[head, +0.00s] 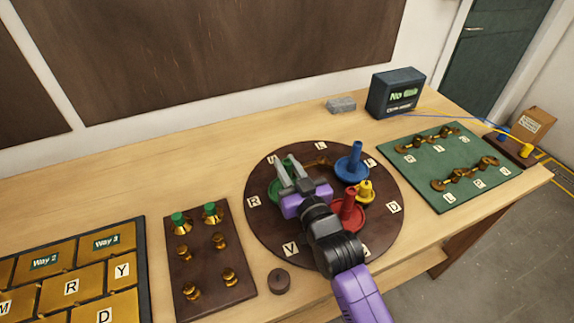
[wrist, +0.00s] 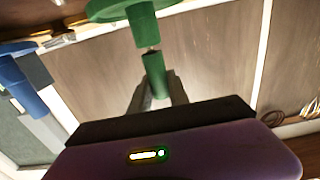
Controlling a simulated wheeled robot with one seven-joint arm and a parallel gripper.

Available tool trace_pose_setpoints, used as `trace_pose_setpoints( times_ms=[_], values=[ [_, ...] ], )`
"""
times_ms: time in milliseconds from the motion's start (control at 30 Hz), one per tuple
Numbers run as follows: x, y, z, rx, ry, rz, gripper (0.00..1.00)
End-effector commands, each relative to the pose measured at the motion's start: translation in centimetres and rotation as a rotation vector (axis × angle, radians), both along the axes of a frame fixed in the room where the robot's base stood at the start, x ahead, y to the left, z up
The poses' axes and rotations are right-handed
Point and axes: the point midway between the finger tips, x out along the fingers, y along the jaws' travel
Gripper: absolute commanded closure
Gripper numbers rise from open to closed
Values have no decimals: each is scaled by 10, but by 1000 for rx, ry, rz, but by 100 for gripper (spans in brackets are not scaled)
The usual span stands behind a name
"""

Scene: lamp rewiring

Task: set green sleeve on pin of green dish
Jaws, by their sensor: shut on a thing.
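The green dish (head: 273,191) stands at the left side of the round brown board, partly hidden by my gripper (head: 289,172). In the wrist view the dish (wrist: 112,8) is at the top edge, with a thick green post (wrist: 142,25) and a thin brownish pin (wrist: 150,48) at its end. My gripper is shut on the green sleeve (wrist: 155,75), which sits between the fingertips. The sleeve's end is at the pin's tip and roughly in line with it. I cannot tell whether they touch. In the head view my gripper mostly hides the sleeve.
On the round board (head: 265,225) stand a blue dish with post (head: 354,160), a red one (head: 348,208) and a small yellow one (head: 365,190) close to my gripper. A brown rack (head: 210,280) with brass pieces lies left, a green board (head: 440,165) right.

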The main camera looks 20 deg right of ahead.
Motion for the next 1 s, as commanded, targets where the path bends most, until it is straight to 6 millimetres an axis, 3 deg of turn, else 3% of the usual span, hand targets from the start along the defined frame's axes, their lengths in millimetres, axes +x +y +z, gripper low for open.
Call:
trace_pose_setpoints(
  times_ms=[467, 500, 600, 1000],
  values=[
    [0, 0, -10, 0, 0, 0, 100],
    [0, 0, -9, 0, 0, 0, 72],
    [0, 0, -9, 0, 0, 0, 53],
    [-6, 0, -10, 0, 1, 0, 53]
  ],
)
